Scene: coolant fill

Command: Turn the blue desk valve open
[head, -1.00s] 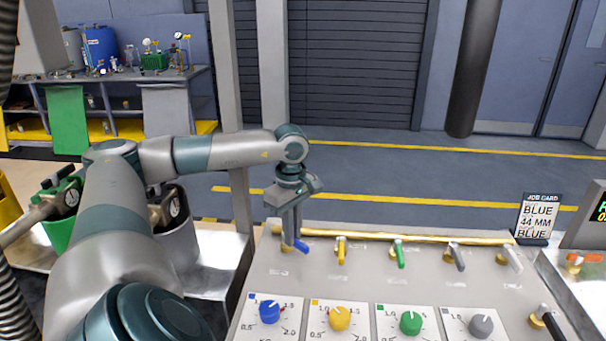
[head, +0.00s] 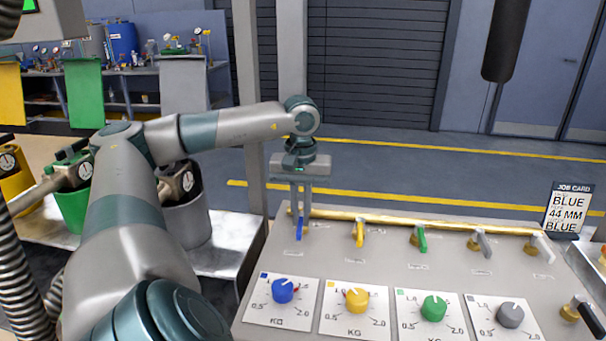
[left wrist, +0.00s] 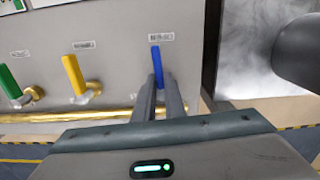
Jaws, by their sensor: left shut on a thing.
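The blue desk valve's lever (head: 299,230) is at the left end of the valve row on the grey desk panel (head: 345,262). It points straight towards the panel's front. My left gripper (head: 300,213) reaches down from above, shut on the blue lever. In the left wrist view the blue lever (left wrist: 157,66) shows between and beyond the two fingers (left wrist: 158,95). The valve's brass body is mostly hidden by the gripper. My right gripper is not in view.
Yellow (head: 359,234), green (head: 421,240), grey (head: 484,245) and white (head: 542,246) levers stand right of the blue one. Dials, including a blue one (head: 283,291), sit nearer. A job card (head: 566,211) reads BLUE, 44 MM. Drums with gauges stand left.

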